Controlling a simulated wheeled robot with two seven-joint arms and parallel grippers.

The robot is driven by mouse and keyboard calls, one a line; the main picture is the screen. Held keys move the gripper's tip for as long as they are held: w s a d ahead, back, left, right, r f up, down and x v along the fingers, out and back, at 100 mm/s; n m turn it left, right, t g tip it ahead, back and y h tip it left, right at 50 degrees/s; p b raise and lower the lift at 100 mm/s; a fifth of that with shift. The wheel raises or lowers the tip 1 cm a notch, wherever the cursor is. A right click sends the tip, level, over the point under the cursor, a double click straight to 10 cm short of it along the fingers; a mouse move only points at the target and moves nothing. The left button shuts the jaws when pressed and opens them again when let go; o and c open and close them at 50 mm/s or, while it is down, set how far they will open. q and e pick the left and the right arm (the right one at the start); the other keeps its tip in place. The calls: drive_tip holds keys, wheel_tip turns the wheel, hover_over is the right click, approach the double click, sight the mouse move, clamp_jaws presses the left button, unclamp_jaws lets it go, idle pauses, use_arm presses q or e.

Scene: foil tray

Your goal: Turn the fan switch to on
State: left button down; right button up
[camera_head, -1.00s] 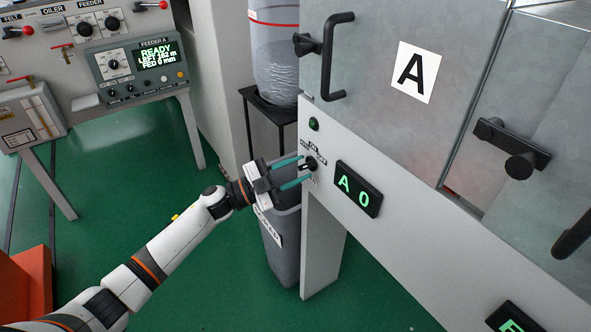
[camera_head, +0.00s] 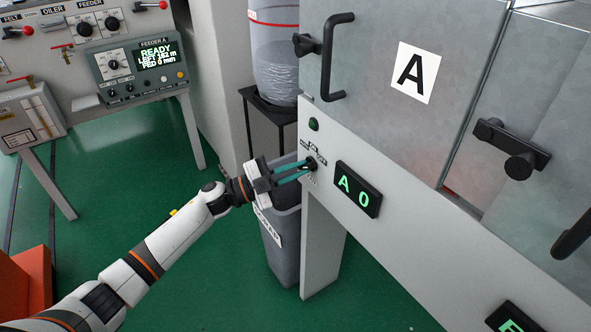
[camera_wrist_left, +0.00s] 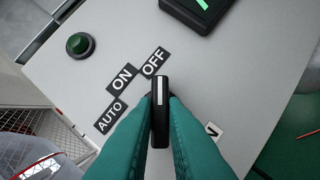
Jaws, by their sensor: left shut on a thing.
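The fan switch is a black knob with a white pointer line, seen up close in the left wrist view (camera_wrist_left: 162,88). It sits on the light grey panel (camera_wrist_left: 235,85), and its pointer line is aimed roughly at the OFF label (camera_wrist_left: 155,62). The ON label (camera_wrist_left: 122,78) and AUTO label (camera_wrist_left: 110,116) lie to the left of it. My left gripper (camera_head: 305,168) is at the panel, with its teal fingers shut on the knob, one on each side. In the head view the fingers hide most of the knob. My right gripper is not in view.
A green button (camera_head: 313,124) is above the switch, and a black display reading A 0 (camera_head: 358,189) is to its right. A grey bin (camera_head: 283,250) stands below my left gripper. A black door handle (camera_head: 327,60) juts out above.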

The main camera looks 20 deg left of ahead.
use_arm(q)
drive_tip(key=shift+r+m+g, duration=0.1)
drive_tip(key=shift+m+g, duration=0.3)
drive_tip(key=shift+m, duration=0.6)
drive_tip(key=shift+m+g, duration=0.4)
drive_tip(key=shift+m, duration=0.5)
drive_tip(key=shift+a+r+m+y+p, duration=0.1)
drive_tip(key=shift+m+y+p, duration=0.3)
drive_tip(key=shift+m, duration=0.4)
drive_tip(key=shift+m+g+y+p, duration=0.4)
drive_tip(key=shift+m+g, duration=0.1)
drive_tip(key=shift+m, duration=0.8)
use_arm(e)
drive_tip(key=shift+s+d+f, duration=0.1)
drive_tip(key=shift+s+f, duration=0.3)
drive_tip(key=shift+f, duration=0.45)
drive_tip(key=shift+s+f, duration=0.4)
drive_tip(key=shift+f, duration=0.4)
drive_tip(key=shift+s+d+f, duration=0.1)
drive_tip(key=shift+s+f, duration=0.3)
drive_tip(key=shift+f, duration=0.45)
use_arm(q)
drive_tip(key=c, duration=1.5)
unclamp_jaws()
drive_tip(key=shift+o, duration=0.2)
